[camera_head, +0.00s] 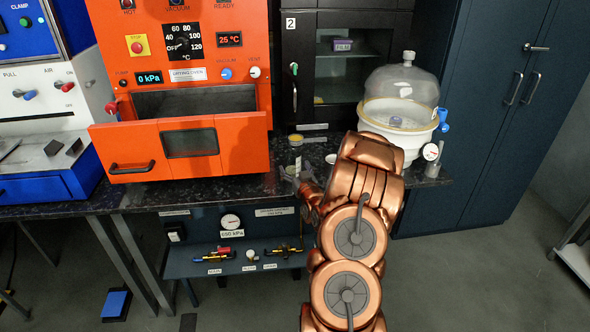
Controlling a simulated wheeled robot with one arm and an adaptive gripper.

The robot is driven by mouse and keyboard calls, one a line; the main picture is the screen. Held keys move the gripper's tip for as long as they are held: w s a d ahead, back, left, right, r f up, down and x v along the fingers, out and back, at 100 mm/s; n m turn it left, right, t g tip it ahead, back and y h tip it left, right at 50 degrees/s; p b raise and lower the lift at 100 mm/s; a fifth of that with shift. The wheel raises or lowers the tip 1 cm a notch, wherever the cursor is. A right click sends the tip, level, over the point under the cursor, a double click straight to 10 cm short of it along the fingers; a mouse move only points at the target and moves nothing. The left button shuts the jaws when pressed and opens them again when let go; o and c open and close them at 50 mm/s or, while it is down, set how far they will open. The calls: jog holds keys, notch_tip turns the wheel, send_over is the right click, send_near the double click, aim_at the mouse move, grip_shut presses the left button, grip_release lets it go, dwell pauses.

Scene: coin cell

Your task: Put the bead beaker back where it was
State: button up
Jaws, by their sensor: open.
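My gripper (297,172) is small in view at the front edge of the dark speckled bench (255,187), just right of the orange oven. It is open; its fingers are partly hidden by my copper arm. A narrow pale upright shape (298,166) shows at the fingers; I cannot tell whether it is the bead beaker or part of the gripper. A small pale round container (331,158) stands behind, close to my arm; I cannot tell what it holds. I cannot identify the bead beaker for sure.
The orange drying oven (190,75) has its front door (130,150) lowered open over the bench. A glass-domed desiccator (402,85) stands right of my arm. A small yellowish dish (295,138) lies near a black cabinet (298,75). Valves sit on a shelf below (240,268).

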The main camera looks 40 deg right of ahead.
jog(key=shift+r, duration=0.15)
jog(key=shift+s+a, duration=0.2)
jog(key=shift+s, duration=0.35)
jog(key=p+v, duration=0.7)
jog(key=v, duration=0.3)
jog(key=shift+s+a+p, duration=0.2)
jog(key=shift+s+p, duration=0.05)
jog(key=shift+p, duration=0.15)
jog(key=shift+s, duration=0.1)
jog(key=shift+a, duration=0.1)
